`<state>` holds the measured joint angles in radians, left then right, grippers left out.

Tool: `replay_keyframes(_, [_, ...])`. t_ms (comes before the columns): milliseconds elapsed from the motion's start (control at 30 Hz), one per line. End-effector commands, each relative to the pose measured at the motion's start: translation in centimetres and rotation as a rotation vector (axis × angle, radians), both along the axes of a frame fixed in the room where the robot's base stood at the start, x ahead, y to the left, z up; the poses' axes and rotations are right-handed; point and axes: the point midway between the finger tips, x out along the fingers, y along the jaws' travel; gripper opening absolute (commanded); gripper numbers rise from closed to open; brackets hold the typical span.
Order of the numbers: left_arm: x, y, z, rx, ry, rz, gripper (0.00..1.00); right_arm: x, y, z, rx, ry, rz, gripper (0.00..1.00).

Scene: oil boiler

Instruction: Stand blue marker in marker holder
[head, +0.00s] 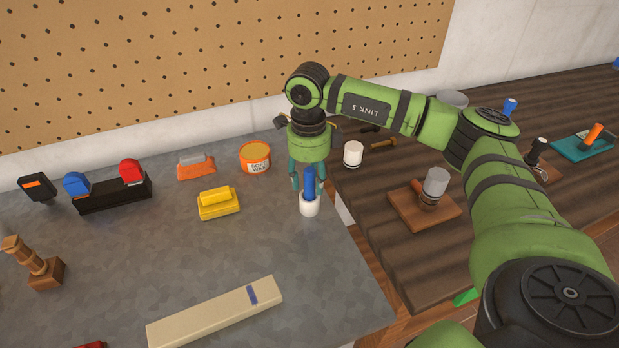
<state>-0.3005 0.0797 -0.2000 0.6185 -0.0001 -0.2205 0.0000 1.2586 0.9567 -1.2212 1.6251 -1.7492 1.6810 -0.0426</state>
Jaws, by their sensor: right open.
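The blue marker (309,184) stands upright in the white marker holder (310,205), near the right edge of the grey worktop. My right gripper (309,184) points down from above and behind it. Its teal fingers are open around or just behind the marker's upper part; I cannot tell whether they touch it. My left gripper is not in view.
A yellow block (218,204) and an orange wax tin (255,157) stand to the left on the grey worktop. A long beige bar (215,312) lies in front. A white cylinder (353,153) and a wooden board (424,205) are on the dark ribbed surface at right.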

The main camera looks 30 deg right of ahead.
Motion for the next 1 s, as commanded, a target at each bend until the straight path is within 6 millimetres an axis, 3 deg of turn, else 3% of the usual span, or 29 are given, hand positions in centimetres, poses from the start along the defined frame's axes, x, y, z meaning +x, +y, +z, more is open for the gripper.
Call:
replay_keyframes(500, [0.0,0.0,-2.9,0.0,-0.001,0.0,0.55,0.2,0.1,10.0,0.001,-0.007,0.0,0.46])
replay_keyframes(700, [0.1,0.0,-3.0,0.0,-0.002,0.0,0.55,0.1,0.2,11.5,0.002,-0.004,0.001,0.46])
replay_keyframes(1000, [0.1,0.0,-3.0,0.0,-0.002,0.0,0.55,0.1,0.1,11.6,0.0,-0.002,0.001,0.46])
